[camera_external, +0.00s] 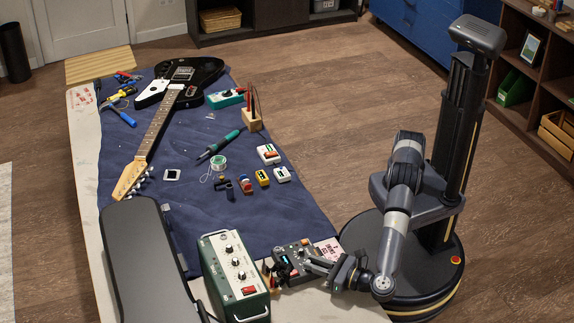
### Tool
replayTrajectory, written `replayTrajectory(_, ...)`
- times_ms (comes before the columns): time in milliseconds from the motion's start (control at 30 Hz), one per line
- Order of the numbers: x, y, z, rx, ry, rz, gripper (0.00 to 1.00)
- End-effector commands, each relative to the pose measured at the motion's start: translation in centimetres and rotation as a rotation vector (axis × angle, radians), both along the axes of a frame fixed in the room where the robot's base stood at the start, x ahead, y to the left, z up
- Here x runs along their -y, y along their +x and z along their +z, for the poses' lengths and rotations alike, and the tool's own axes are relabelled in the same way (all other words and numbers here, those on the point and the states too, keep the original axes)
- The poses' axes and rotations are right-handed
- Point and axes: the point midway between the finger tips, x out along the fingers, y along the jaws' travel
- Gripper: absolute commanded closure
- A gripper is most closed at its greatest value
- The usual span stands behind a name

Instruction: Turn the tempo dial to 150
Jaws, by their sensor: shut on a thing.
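A small dark grey box (283,277) with a lit display and several knobs sits near the front right of the workbench, just right of a green amplifier-like box. My gripper (307,264) reaches in from the right, low over the right part of the grey box. It is shut on a small knob there, which I take as the tempo dial. The fingers largely hide the dial, and its setting and the display's figures are too small to read.
The green box (238,275) with knobs and a handle stands close left of the grey box. A black case (145,262) lies at the left. A guitar (160,125), small pedals (268,154) and tools lie on the blue mat (210,210). A paper (330,250) lies by my gripper.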

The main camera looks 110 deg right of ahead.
Motion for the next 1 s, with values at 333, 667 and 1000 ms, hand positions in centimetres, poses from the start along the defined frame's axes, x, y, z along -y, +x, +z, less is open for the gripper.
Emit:
replayTrajectory(333, -0.17, 0.21, -0.06, 0.001, 0.001, -0.093, 1.0)
replayTrajectory(667, -0.24, 0.36, -0.06, 0.001, 0.0, -0.163, 1.0)
replayTrajectory(1000, -0.26, 0.46, -0.03, 0.003, 0.0, -0.207, 1.0)
